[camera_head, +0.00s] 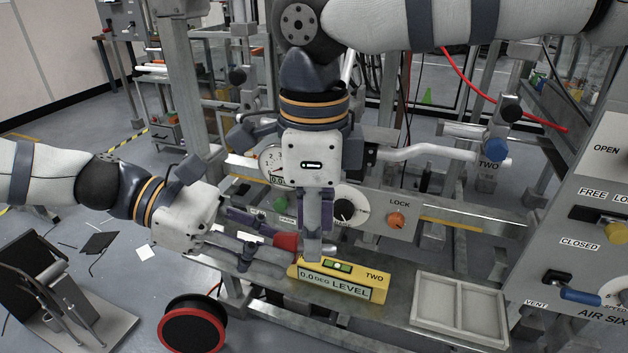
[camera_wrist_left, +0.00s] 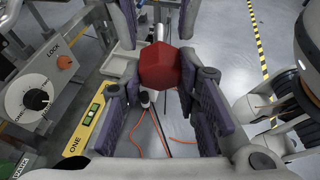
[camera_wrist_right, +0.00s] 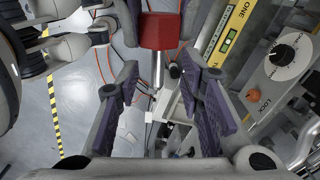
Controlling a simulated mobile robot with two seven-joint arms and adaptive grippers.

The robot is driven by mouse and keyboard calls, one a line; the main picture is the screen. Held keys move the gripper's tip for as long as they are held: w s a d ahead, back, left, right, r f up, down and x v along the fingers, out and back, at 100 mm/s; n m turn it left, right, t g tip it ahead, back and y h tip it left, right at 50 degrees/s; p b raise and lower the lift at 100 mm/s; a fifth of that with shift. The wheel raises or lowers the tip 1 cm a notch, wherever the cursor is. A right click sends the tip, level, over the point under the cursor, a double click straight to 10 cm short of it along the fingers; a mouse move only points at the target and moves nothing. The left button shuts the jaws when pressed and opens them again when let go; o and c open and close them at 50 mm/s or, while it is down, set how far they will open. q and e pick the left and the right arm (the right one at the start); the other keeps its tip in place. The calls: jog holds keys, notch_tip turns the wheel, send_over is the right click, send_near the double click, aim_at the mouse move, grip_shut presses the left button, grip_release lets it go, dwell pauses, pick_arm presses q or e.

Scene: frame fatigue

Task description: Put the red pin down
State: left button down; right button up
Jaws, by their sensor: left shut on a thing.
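The red pin (camera_head: 287,241) shows its red head at the tip of my left gripper (camera_head: 272,246), low over the metal bench. In the left wrist view the faceted red head (camera_wrist_left: 160,66) sits between the fingertips of that gripper, which is shut on it. Most of the shaft is hidden. My right gripper (camera_head: 318,240) points down just right of the red head, close to it. In the right wrist view the red head (camera_wrist_right: 160,31) appears between the right fingertips; I cannot tell whether they touch it.
A yellow level block (camera_head: 340,281) marked TWO stands right by the grippers on the bench. A pale, empty-looking divided tray (camera_head: 459,306) lies to its right. Behind are a dial (camera_head: 349,206) and an orange LOCK knob (camera_head: 396,220). A red-rimmed reel (camera_head: 192,325) is at front left.

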jog(key=shift+f, duration=1.3)
grip_shut()
pick_arm(q)
jog(key=c, duration=1.1)
grip_release()
